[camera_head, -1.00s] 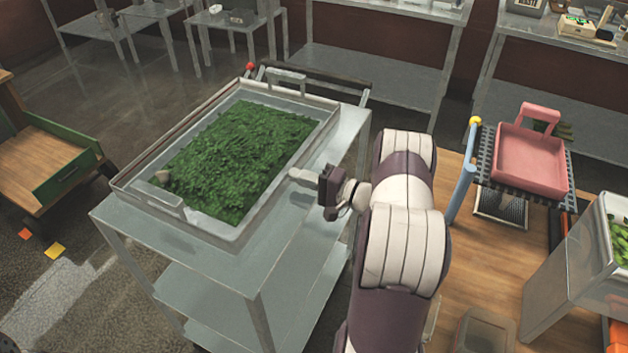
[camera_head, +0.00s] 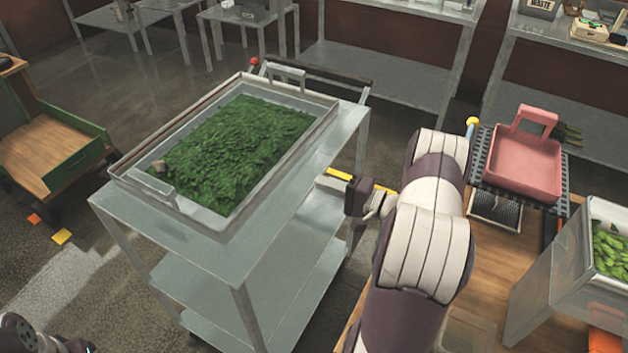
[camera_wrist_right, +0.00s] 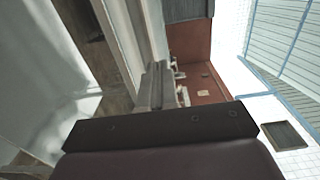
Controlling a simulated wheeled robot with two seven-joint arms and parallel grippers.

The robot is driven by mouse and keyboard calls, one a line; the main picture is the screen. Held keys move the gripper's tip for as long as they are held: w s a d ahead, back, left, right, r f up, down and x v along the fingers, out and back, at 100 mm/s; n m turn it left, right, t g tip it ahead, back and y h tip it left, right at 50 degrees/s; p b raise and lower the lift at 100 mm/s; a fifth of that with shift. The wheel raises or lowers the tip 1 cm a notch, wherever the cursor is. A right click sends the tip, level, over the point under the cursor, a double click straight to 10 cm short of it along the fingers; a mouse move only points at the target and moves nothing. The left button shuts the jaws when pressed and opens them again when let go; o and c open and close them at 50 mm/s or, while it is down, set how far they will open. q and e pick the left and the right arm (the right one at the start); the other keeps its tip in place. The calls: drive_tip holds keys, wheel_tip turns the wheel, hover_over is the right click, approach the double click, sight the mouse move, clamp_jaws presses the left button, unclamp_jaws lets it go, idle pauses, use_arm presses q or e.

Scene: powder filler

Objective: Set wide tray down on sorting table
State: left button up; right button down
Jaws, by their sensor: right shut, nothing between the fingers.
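The wide tray (camera_head: 307,147) is a grey metal tray full of dark green leaves (camera_head: 235,145). It rests flat on the top of a grey metal table with shelves (camera_head: 255,250), near that table's back left part. My right gripper (camera_head: 332,181) is to the right of the table's edge, apart from the tray, shut and empty. In the right wrist view the fingers (camera_wrist_right: 155,85) point forward, with nothing between them. At the lower left of the head view a dark part of my left arm shows; the left gripper itself is not visible.
A wooden bench to the right holds a pink tray (camera_head: 525,165) on a black rack and a clear bin of green pods (camera_head: 560,270). A green-sided wooden cart (camera_head: 75,165) stands at the left. Steel tables line the back. The table's front right top is bare.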

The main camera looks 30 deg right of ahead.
drive_tip(key=s+a+r+p, duration=0.1)
drive_tip(key=s+a+p, duration=0.5)
drive_tip(key=s+p, duration=0.3)
drive_tip(key=shift+y, duration=0.3)
drive_tip(key=p+x, duration=0.5)
drive_tip(key=x, duration=0.8)
drive_tip(key=shift+w+d, duration=0.1)
drive_tip(key=shift+d, duration=0.1)
drive_tip(key=shift+w+a+f+p, duration=0.1)
drive_tip(key=shift+w+p, duration=0.1)
drive_tip(key=shift+w, duration=0.15)
drive_tip(key=shift+w+a+f+p, duration=0.1)
drive_tip(key=shift+w+a+p, duration=0.1)
drive_tip(key=shift+w, duration=0.1)
